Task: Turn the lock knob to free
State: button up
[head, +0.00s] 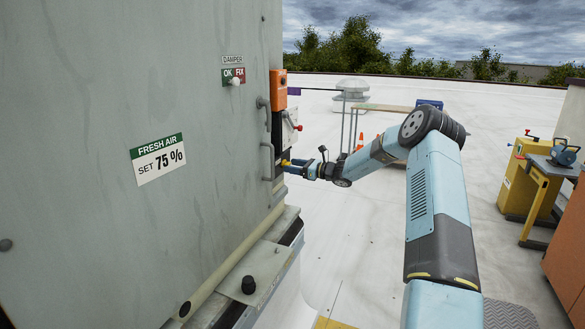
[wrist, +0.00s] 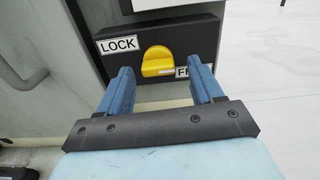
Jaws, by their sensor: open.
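The yellow lock knob (wrist: 157,61) sits on a black panel (wrist: 165,32) between a LOCK label (wrist: 118,44) on its left and a second label (wrist: 181,71) on its right. Only an F of the second label is clear; my right finger and the knob cover parts of it. My gripper (wrist: 161,80) is open, with one blue finger on each side of the knob. I see no clear contact with it. In the head view my gripper (head: 296,166) reaches the right edge of the grey cabinet, where the knob is too small to read.
The grey cabinet (head: 90,110) fills the left, with handles (head: 267,160) close by my gripper. An orange box (head: 278,89) and a light grey box with a red lever (head: 291,127) sit above it.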

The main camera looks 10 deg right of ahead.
jog(key=v, duration=1.3)
jog(key=shift+s, duration=0.15)
jog(key=s+a+r+n+g+h, duration=0.35)
jog(key=s+a+r+n, duration=0.35)
jog(key=s, duration=0.4)
jog(key=s+a+r+n+g+h, duration=0.3)
jog(key=s+a+r+n+g, duration=0.25)
jog(key=s+a, duration=0.45)
jog(key=s+d+r+n+t+h, duration=0.2)
jog(key=s+n, duration=0.4)
jog(key=s, duration=1.1)
jog(key=s+d+r+n+t+h, duration=0.2)
jog(key=s+n+h, duration=0.4)
jog(key=s, duration=1.1)
jog(key=shift+d+r, duration=0.7)
jog(key=shift+r, duration=0.15)
